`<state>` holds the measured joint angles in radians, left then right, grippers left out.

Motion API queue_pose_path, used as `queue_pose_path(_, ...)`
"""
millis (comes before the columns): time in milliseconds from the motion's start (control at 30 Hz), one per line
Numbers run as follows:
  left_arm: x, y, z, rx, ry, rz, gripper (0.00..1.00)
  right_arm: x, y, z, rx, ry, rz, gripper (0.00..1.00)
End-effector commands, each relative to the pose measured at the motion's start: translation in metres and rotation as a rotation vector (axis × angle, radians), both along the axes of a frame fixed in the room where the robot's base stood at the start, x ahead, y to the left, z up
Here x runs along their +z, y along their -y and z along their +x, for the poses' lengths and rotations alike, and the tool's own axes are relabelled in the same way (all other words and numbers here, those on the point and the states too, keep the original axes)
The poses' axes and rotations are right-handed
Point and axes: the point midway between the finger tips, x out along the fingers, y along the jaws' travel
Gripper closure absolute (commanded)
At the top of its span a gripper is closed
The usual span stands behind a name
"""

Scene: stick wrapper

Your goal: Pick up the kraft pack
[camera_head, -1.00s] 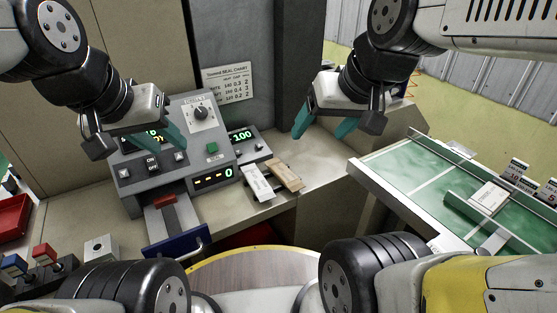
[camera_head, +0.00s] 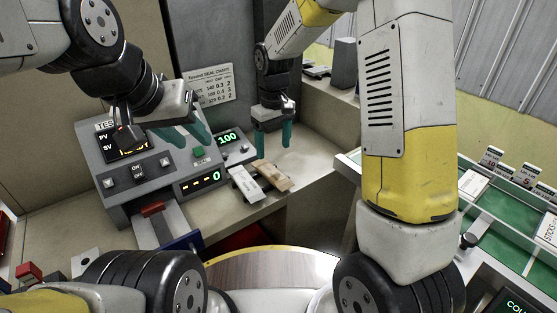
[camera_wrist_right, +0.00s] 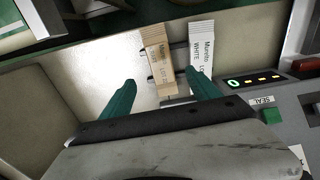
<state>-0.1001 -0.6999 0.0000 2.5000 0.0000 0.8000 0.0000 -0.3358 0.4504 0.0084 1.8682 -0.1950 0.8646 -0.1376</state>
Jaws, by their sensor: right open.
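The kraft pack (camera_head: 271,175) is a narrow tan packet lying beside a white pack (camera_head: 246,184) on the ledge in front of the sealing machine. In the right wrist view the kraft pack (camera_wrist_right: 159,62) shows between my fingers, left of the white pack (camera_wrist_right: 201,55). My right gripper (camera_head: 273,142) is open, with teal fingers pointing down, above and just behind the kraft pack. It also shows in the right wrist view (camera_wrist_right: 160,95), empty. My left gripper (camera_head: 188,137) hangs in front of the machine panel; its teal fingers appear apart and empty.
The sealing machine (camera_head: 140,172) with its displays stands left of the packs. A chart (camera_head: 207,85) is on the wall behind. A green-topped table (camera_head: 500,225) stands to the right, partly hidden by my right arm. The counter right of the packs is clear.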

Motion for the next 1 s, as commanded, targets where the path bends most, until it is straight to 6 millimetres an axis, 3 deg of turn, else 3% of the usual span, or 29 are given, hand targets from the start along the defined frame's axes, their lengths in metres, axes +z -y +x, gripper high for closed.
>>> queue_pose_path(700, 0.000, 0.000, 0.000, 0.000, 0.000, 0.000, 0.64, -0.086, -0.010, 0.005, 0.024, -0.020, -0.015, 0.29)
queue_pose_path(1000, 0.000, 0.000, 0.000, 0.000, 0.000, 0.000, 0.64, -0.093, -0.010, 0.006, 0.023, -0.017, -0.014, 0.29)
